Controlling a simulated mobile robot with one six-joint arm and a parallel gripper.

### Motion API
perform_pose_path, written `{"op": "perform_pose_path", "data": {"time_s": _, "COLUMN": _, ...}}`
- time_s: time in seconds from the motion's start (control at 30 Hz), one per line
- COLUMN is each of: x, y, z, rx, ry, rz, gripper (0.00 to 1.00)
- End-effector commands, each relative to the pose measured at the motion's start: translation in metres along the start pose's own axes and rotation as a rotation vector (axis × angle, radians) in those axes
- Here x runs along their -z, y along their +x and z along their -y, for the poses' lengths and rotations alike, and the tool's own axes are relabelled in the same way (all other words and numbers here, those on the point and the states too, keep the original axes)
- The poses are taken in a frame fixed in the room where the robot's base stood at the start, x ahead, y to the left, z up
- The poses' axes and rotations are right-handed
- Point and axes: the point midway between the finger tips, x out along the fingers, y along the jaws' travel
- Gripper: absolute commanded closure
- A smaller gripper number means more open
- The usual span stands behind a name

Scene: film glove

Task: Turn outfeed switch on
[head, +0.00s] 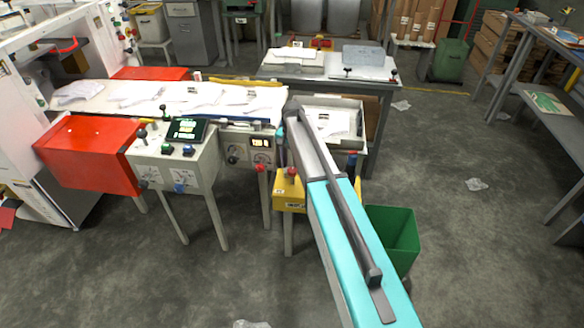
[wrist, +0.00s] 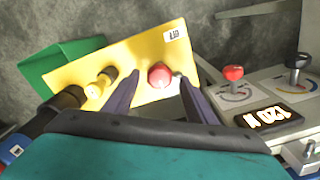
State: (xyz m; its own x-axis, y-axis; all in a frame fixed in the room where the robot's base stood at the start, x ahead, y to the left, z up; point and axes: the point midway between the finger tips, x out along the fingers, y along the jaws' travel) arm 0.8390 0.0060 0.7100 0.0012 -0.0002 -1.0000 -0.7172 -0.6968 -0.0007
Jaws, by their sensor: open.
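A yellow control box (wrist: 150,55) fills the middle of the wrist view. My gripper (wrist: 155,88) is open, with one dark finger on each side of the red knob. I cannot tell whether either finger touches it. In the head view the yellow box (head: 290,187) is under the conveyor's right end, with its red knob (head: 292,172) showing left of my arm. I cannot tell which control is the outfeed switch.
A grey panel with a lit display (wrist: 273,117), a red knob (wrist: 232,73) and a black knob (wrist: 298,61) lies right of the gripper. A green bin (head: 395,235) stands behind my arm. A grey console (head: 180,160) is left. Open floor lies in front.

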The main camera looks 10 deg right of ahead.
Motion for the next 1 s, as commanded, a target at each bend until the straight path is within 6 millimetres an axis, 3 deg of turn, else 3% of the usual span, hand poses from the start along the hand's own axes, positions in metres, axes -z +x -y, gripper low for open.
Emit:
{"op": "perform_pose_path", "data": {"time_s": 0.7, "x": 0.001, "y": -0.095, "z": 0.001, "rx": 0.002, "ry": 0.001, "rz": -0.002, "gripper": 0.49}}
{"op": "perform_pose_path", "data": {"time_s": 1.0, "x": 0.001, "y": -0.122, "z": 0.0, "rx": 0.001, "ry": 0.001, "rz": -0.001, "gripper": 0.49}}
